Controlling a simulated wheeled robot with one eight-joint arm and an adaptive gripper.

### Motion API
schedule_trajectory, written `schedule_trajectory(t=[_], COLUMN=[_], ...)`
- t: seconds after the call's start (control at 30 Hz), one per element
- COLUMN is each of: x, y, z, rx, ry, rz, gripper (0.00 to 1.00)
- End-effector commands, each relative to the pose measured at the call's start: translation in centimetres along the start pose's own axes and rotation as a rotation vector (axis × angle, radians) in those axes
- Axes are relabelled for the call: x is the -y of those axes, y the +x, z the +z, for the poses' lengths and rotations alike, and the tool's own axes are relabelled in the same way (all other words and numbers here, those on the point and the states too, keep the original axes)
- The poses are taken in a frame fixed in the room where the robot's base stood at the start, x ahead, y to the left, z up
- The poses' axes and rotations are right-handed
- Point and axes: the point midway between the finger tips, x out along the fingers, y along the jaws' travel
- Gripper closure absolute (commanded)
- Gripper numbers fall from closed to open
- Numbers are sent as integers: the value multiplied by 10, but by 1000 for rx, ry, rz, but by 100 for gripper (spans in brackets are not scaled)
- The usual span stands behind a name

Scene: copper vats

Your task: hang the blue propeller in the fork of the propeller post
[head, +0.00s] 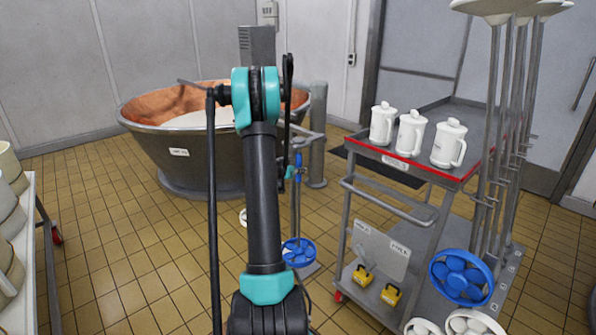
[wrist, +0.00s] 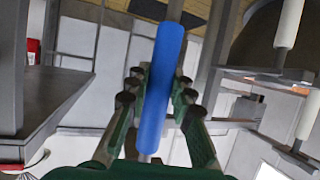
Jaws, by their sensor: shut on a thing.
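My gripper (head: 291,172) is shut on the blue handle (wrist: 160,85) of a long grey-shafted tool, partly behind my arm in the head view. The handle runs between the fingers in the wrist view. The blue propeller (head: 298,252) is at the tool's lower end, low above or at the floor; I cannot tell if it touches. The tool hangs about upright. A thick grey post (head: 318,135) with side bars stands behind it, by the vat. I cannot make out a fork there, or be sure this is the propeller post.
A copper vat (head: 180,155) with whitish contents stands behind my arm. At right is a grey cart (head: 415,175) with white jugs (head: 411,133), tall poles (head: 507,130) and another blue propeller (head: 460,277). A shelf (head: 20,240) is at left. Tiled floor is clear between shelf and arm.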

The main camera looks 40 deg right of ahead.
Motion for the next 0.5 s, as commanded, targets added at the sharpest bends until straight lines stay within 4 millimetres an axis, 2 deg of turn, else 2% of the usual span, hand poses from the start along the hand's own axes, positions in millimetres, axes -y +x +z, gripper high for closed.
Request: schedule_trajectory(t=[0.03,0.07,0.23,0.5], x=[-2,-2,-1,-1], y=[1,1,1,0], z=[0,0,0,1], rx=[1,1,1,2], ry=[2,2,1,2], rz=[3,3,3,2], gripper=[100,74,53,53])
